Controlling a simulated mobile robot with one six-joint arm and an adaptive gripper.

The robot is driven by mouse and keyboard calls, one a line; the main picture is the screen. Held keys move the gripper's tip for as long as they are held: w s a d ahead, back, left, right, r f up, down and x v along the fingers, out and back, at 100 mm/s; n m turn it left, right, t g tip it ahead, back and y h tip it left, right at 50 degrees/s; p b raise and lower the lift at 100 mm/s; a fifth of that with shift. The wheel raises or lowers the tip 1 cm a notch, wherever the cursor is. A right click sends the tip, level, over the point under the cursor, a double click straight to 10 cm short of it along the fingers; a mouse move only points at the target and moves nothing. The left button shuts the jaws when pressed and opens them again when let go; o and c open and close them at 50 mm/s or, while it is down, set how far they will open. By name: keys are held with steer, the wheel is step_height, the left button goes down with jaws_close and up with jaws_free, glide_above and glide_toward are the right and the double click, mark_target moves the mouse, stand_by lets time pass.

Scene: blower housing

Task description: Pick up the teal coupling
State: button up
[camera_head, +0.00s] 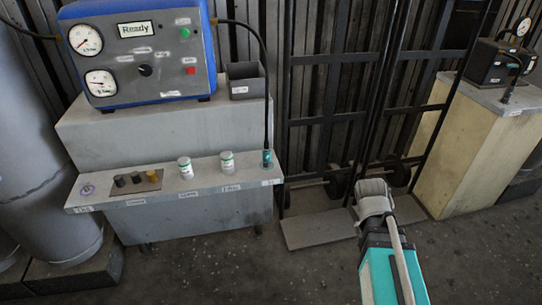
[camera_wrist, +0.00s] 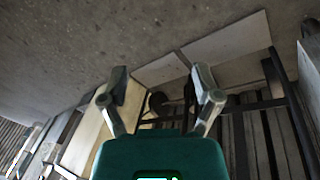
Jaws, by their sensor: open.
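The teal coupling (camera_head: 267,157) stands at the right end of the grey bench shelf in the head view. A black hose comes down into its top from the blue control box. My arm reaches in at the lower right of the head view, over the floor and well to the right of the coupling. In the wrist view my gripper (camera_wrist: 160,82) is open, its two fingers apart with nothing between them. The coupling is not in the wrist view.
A black rack (camera_head: 330,118) stands behind my arm. A pale cabinet (camera_head: 478,150) stands at the right. Floor before the shelf is clear.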

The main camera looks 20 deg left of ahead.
steer(key=w+a+r+t+h+p, duration=0.1)
steer(key=w+a+r+t+h, duration=0.2)
steer(key=a, duration=0.7)
steer(key=m+t+y+p, duration=0.2)
steer(key=t+p, duration=0.1)
steer(key=t, duration=0.6)
glide_toward(264, 152)
steer(key=v, duration=0.2)
steer(key=shift+s+r, duration=0.1)
steer(key=shift+s, duration=0.3)
steer(key=shift+d, duration=0.1)
steer(key=shift+b+x, duration=1.3)
steer(key=shift+x, duration=3)
steer(key=shift+w, duration=0.15)
steer(key=shift+b+x, duration=0.95)
steer(key=shift+x, duration=1.55)
